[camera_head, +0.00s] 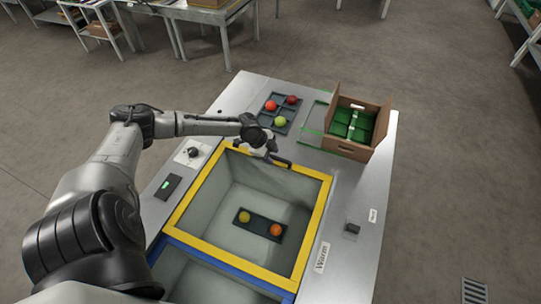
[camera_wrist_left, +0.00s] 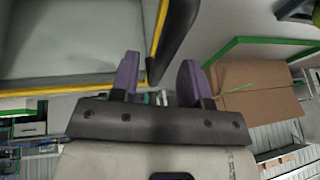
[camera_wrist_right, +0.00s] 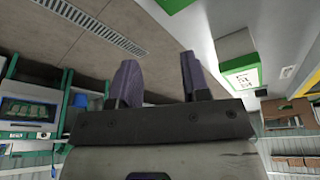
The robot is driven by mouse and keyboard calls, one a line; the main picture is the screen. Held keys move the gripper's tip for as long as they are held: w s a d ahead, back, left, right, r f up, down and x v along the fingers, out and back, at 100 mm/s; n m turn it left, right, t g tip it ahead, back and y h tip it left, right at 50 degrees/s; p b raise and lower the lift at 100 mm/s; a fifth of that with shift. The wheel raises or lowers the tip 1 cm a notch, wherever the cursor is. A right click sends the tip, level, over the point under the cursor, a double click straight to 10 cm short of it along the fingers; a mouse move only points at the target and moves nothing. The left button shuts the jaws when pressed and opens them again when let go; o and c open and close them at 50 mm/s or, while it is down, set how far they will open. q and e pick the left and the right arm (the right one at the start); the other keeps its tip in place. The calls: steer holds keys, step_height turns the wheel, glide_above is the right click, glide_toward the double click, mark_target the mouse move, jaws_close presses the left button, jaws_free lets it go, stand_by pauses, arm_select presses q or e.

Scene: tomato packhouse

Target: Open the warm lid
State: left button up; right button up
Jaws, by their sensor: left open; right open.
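The warm compartment has a yellow frame (camera_head: 318,232) and a "Warm" label (camera_head: 321,257) at its right. Its grey inside shows through the frame; I cannot tell whether a clear lid covers it. A dark handle (camera_head: 280,160) is at the frame's far edge, and a dark bar beside the yellow edge shows in the left wrist view (camera_wrist_left: 176,38). My left gripper (camera_head: 266,150) is open at this handle, with the bar's near end between or just beyond its fingers (camera_wrist_left: 158,78). Contact is unclear. My right gripper (camera_wrist_right: 160,80) is open and empty, outside the head view.
A dark tray (camera_head: 241,216) with two tomatoes lies inside the compartment. A blue-framed compartment (camera_head: 215,262) adjoins in front. Behind are a dark tray with several tomatoes (camera_head: 281,112) and a cardboard box (camera_head: 345,147) with green inserts. A knob (camera_head: 193,152) is at left.

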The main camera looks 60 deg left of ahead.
arm_select(q)
steer(key=shift+f, duration=0.1)
jaws_close()
stand_by(0.4)
